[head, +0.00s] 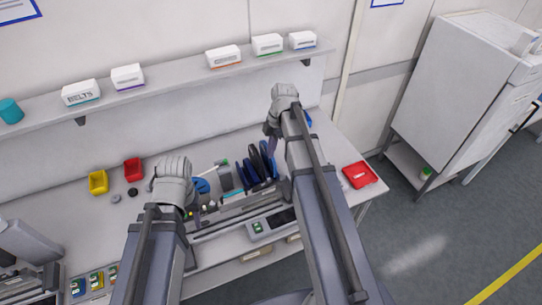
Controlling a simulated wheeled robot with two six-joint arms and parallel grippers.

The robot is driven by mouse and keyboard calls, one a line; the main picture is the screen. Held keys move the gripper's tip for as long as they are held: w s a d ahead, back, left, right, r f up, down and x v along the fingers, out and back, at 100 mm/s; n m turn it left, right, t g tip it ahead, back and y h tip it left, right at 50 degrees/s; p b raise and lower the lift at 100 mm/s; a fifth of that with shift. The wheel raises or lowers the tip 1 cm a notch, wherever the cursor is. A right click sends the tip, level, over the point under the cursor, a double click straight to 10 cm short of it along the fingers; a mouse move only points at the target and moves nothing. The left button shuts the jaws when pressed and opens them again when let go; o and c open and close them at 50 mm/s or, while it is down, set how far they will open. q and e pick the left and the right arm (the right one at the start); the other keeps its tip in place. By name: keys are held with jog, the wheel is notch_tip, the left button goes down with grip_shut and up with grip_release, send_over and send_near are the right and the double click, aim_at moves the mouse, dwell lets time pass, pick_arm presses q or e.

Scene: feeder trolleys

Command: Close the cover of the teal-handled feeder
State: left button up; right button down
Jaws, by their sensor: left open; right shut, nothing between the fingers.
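Several slim dark feeders (262,164) stand side by side on the bench, with blue, grey and green parts among them. A narrow grey piece with a green top (225,176) stands at their left end; I cannot tell whether it is the teal-handled feeder or how its cover stands. My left gripper (190,212) is open at the left of this group, largely hidden by my wrist. My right gripper (271,147) is shut and empty, pointing down above the right end of the feeders. My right arm hides part of the bench there.
A yellow bin (98,182) and a red bin (133,170) stand left on the bench. A red tray (360,175) lies at its right end. A shelf (180,78) with white boxes runs behind. A grey cabinet (455,90) stands at right.

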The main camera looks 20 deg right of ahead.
jog(key=b, duration=1.1)
send_over(272, 180)
jog(key=a, duration=0.2)
jog(key=f, duration=1.1)
jog(key=shift+s+d+f, duration=0.1)
jog(key=shift+d+f, duration=0.1)
jog(key=shift+f, duration=0.2)
jog(key=shift+d+f+b, duration=0.2)
jog(key=shift+f+b, duration=0.4)
jog(key=shift+b, duration=0.1)
jog(key=shift+d+f+b, duration=1)
jog(key=shift+f+b, duration=0.25)
jog(key=shift+r, duration=0.15)
jog(key=shift+r+p, duration=0.85)
jog(key=shift+p, duration=0.1)
